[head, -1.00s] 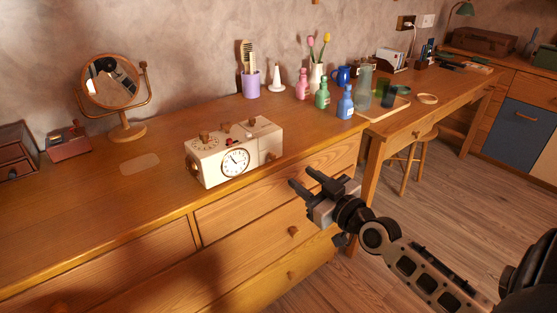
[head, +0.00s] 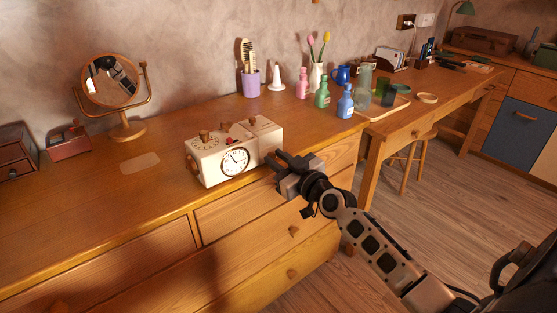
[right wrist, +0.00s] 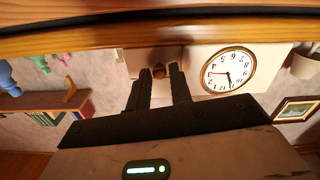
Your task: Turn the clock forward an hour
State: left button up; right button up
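A cream box clock (head: 210,169) stands on the wooden dresser, with a round white dial (head: 235,162) on its front. Wooden knobs show on its top (head: 204,135) and left side (head: 191,165). My right gripper (head: 276,161) is at the front right of the clock, its fingers pointing at that part of the front. In the right wrist view, which is upside down, a small wooden knob (right wrist: 158,72) sits between the tips of the two spread fingers, with the dial (right wrist: 229,71) beside it. Contact with the knob cannot be told. My left gripper is not in view.
A round mirror (head: 111,81) and a small reddish box (head: 68,143) stand to the left. A purple cup with brushes (head: 251,84) and several bottles, one blue (head: 345,103), stand behind and right. The dresser top (head: 100,215) left of the clock is mostly clear.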

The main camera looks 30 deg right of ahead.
grip_shut()
jog(key=shift+m, duration=0.3)
jog(key=m, duration=1.1)
jog(key=shift+d, duration=0.1)
jog(key=m, duration=0.4)
jog(key=shift+p, duration=0.3)
jog(key=shift+m, duration=2)
jog(key=shift+f, duration=0.1)
